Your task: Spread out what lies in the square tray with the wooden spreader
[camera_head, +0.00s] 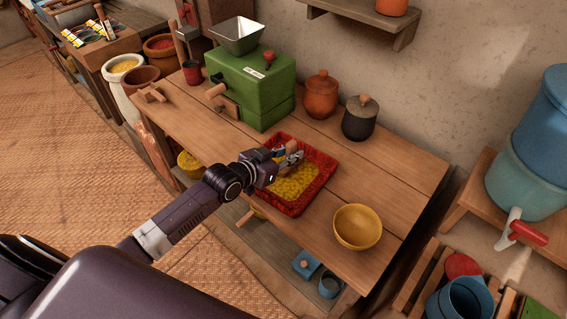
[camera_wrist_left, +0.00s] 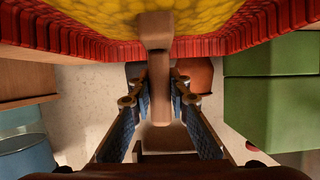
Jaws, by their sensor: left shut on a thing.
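The square red tray (camera_head: 322,165) lies on the wooden table, with a yellow layer (camera_head: 297,187) covering its floor. My left gripper (camera_head: 290,157) is over the tray's back left part. It is shut on the wooden spreader, whose handle (camera_wrist_left: 182,103) runs between the fingers in the left wrist view. The spreader's far end (camera_wrist_left: 156,30) shows against the yellow layer (camera_wrist_left: 105,12); I cannot tell whether it touches it. In the head view the gripper hides most of the spreader. My right gripper is not in view.
A green mill (camera_head: 262,88) stands behind the tray, with an orange jar (camera_head: 321,97) and a dark jar (camera_head: 360,120) to its right. A yellow bowl (camera_head: 358,227) sits to the tray's right. The table (camera_head: 400,170) is clear at its back right.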

